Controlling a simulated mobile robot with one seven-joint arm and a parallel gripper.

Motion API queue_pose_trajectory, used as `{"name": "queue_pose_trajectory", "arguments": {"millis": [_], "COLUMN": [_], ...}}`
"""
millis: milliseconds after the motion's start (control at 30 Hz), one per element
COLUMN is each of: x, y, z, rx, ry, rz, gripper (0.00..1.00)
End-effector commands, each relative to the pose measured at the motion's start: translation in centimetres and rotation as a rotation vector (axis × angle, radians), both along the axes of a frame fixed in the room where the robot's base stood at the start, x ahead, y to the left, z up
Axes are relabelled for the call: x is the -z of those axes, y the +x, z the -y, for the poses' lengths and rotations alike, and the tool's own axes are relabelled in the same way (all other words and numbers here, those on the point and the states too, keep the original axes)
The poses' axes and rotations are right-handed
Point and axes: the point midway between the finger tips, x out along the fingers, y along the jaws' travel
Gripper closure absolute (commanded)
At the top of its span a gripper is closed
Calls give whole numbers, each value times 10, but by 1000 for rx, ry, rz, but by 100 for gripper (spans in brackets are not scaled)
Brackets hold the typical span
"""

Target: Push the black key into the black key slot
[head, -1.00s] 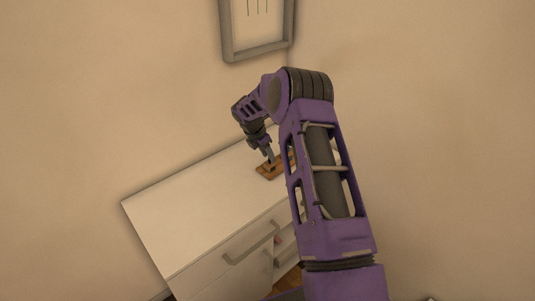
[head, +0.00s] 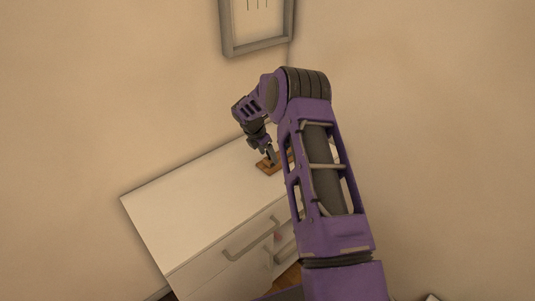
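A brown wooden board (head: 264,168) lies on the top of the white cabinet, near its back right part. My gripper (head: 269,158) points down at the board, with its fingertips at or just above it. The fingers are too small here to tell whether they are open or shut. I cannot make out the black key or the black key slot. My arm hides the right part of the board.
The white cabinet (head: 200,205) has a wide clear top to the left of the board. A bar handle (head: 251,238) is on its front. A grey picture frame (head: 257,48) hangs on the wall behind. Walls close in the corner.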

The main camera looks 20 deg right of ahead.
Motion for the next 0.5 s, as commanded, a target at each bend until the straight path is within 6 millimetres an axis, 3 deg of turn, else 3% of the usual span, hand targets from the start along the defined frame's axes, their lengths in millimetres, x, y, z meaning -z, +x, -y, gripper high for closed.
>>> {"name": "queue_pose_trajectory", "arguments": {"millis": [267, 500], "x": [-2, -36], "y": [0, -4], "z": [-1, -13], "rx": [0, -2], "ry": [0, 0], "rz": [1, 3], "gripper": [24, 24]}}
